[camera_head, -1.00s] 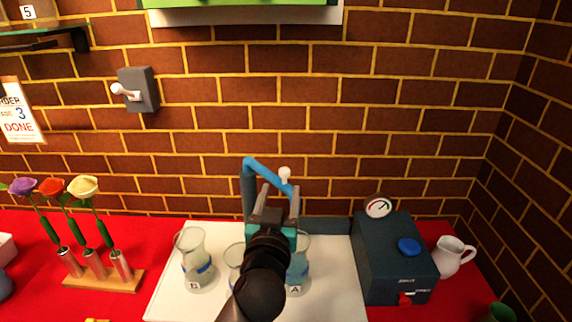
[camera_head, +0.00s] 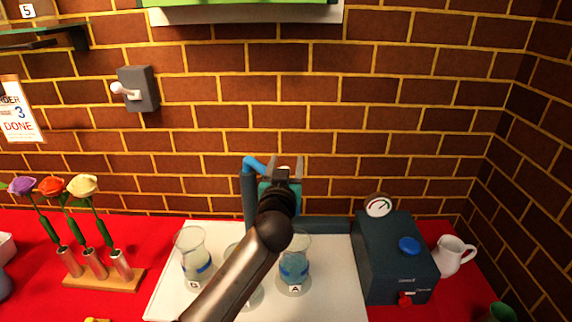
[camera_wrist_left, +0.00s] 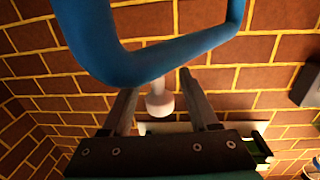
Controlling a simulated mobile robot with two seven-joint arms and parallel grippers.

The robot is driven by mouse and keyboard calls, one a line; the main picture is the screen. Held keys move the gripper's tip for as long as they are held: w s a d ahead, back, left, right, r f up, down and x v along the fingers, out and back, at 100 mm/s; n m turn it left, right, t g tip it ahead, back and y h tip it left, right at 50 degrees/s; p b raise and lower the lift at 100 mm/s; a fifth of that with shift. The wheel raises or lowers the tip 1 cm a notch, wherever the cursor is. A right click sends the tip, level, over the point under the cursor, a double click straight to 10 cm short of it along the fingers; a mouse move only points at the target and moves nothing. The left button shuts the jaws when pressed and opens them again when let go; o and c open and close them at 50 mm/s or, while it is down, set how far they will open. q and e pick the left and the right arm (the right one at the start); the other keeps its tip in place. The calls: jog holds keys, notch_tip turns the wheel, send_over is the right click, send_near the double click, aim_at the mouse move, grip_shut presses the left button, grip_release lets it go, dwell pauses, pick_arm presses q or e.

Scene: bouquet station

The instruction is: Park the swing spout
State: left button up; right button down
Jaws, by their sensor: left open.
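The blue swing spout (camera_head: 254,163) rises from a dark post (camera_head: 249,200) at the back of the white tray. My left gripper (camera_head: 286,162) is at the spout's outer end and hides most of it in the head view. In the left wrist view, the blue spout tube (camera_wrist_left: 150,65) crosses above my gripper (camera_wrist_left: 158,84). The spout's white knob (camera_wrist_left: 159,103) shows between the two open fingers, with gaps on both sides. My right gripper is not in view.
Beaker B (camera_head: 194,262) and beaker A (camera_head: 294,268) stand on the white tray (camera_head: 335,280); another beaker is partly behind my arm. A dark box with a gauge (camera_head: 390,265) and a white jug (camera_head: 449,256) are right. A flower stand (camera_head: 100,279) is left.

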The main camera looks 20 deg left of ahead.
pick_arm(q)
grip_shut()
dwell(0.5)
dwell(0.9)
